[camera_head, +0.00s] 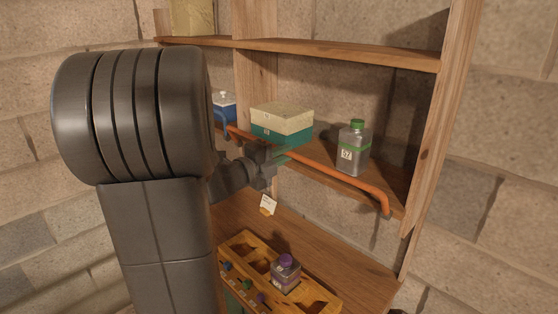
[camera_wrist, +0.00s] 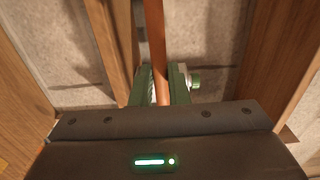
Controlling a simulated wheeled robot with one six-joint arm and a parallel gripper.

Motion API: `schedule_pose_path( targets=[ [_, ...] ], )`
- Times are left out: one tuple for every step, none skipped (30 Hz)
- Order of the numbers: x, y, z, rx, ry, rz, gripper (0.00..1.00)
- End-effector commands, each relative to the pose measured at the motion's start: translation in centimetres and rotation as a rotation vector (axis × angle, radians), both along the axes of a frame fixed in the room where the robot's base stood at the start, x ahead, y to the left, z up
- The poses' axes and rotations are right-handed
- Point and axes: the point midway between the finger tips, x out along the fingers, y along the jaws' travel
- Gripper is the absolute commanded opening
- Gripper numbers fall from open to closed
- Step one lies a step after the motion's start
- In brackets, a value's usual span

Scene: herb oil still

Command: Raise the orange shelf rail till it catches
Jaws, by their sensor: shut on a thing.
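The orange shelf rail (camera_head: 337,173) runs along the front of the middle shelf in the head view, with a bent end at the right. It also shows in the wrist view (camera_wrist: 154,45), passing between my fingers. My gripper (camera_head: 276,156) is shut on the rail near its middle; in the wrist view its green fingertips (camera_wrist: 162,86) sit on either side of it. On the shelf behind the rail stand a grey bottle with a green cap (camera_head: 354,148) and a cream-and-green box (camera_head: 281,123).
A blue container (camera_head: 223,105) stands at the shelf's left, partly hidden by my arm. Below, a wooden rack (camera_head: 318,296) holds a purple-capped bottle (camera_head: 286,272). A small tag (camera_head: 268,205) hangs under the rail. A wooden upright (camera_head: 436,130) bounds the shelf at right.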

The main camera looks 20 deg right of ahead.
Motion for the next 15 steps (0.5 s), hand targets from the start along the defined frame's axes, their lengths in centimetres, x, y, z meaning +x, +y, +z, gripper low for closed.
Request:
schedule_pose_path(
  targets=[
    [0.2, -0.4, 0.7, -0.005, -0.006, -0.001, 0.04],
    [0.3, -0.6, 0.8, -0.005, -0.006, -0.001, 0.04],
    [0.4, -0.9, 1.1, -0.006, -0.007, -0.001, 0.04],
    [0.5, -1.1, 1.2, -0.006, -0.007, -0.001, 0.04],
    [0.6, -1.2, 1.3, -0.006, -0.007, -0.001, 0.04],
    [0.7, -1.3, 1.4, -0.006, -0.007, 0.000, 0.04],
    [0.7, -1.4, 1.5, -0.006, -0.007, 0.001, 0.04],
    [0.8, -1.5, 1.5, -0.006, -0.007, 0.001, 0.04],
    [0.9, -1.6, 1.6, -0.007, -0.007, 0.001, 0.04],
    [1.0, -1.8, 1.7, -0.007, -0.007, 0.001, 0.05],
    [1.1, -2.0, 1.8, -0.008, -0.008, 0.001, 0.06],
    [1.2, -2.4, 2.0, -0.008, -0.008, 0.000, 0.07],
    [1.3, -2.6, 2.1, -0.008, -0.008, 0.000, 0.09],
    [1.5, -2.9, 2.2, -0.008, -0.008, 0.001, 0.10],
    [1.6, -3.1, 2.3, -0.008, -0.009, 0.002, 0.12]
  ],
)
